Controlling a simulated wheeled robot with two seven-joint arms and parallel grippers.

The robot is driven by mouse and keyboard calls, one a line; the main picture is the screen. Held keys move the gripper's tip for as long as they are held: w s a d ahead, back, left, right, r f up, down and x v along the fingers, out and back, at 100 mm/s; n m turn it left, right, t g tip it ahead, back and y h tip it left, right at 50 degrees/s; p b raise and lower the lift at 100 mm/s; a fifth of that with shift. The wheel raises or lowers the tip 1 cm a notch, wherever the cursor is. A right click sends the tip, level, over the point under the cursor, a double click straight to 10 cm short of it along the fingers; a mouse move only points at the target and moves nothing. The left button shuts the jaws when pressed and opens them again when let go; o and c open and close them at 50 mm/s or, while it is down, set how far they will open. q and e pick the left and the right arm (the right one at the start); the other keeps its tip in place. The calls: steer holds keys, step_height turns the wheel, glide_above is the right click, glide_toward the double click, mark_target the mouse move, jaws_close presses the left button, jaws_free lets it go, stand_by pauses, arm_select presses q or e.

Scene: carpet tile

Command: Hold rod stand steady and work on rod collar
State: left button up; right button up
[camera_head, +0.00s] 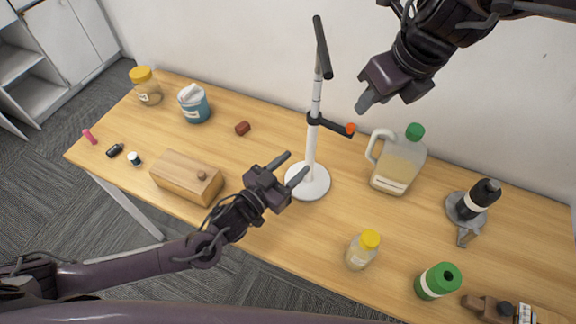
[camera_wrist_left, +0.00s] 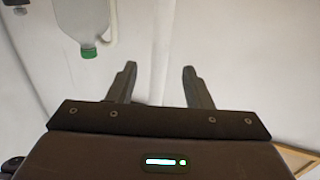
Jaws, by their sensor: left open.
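The rod stand has a round white base (camera_head: 316,190), a thin upright white pole (camera_head: 311,150) and a dark bar at its top. A dark rod collar (camera_head: 314,119) sits partway up the pole, with a dark arm reaching right to an orange tip (camera_head: 350,129). My left gripper (camera_head: 287,169) is open, its fingers pointing toward the lower pole from the left. In the left wrist view a pale vertical strip, likely the pole (camera_wrist_left: 164,50), shows between the fingers (camera_wrist_left: 159,72); contact is not visible. My right gripper (camera_head: 364,103) is up and right of the collar, apart from it; its finger gap is hidden.
A green-capped jug (camera_head: 400,165) stands close right of the stand.

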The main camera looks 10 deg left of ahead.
mark_target(308, 152)
arm_select(q)
steer(key=x, duration=0.7)
steer(key=shift+w, duration=0.1)
jaws_close()
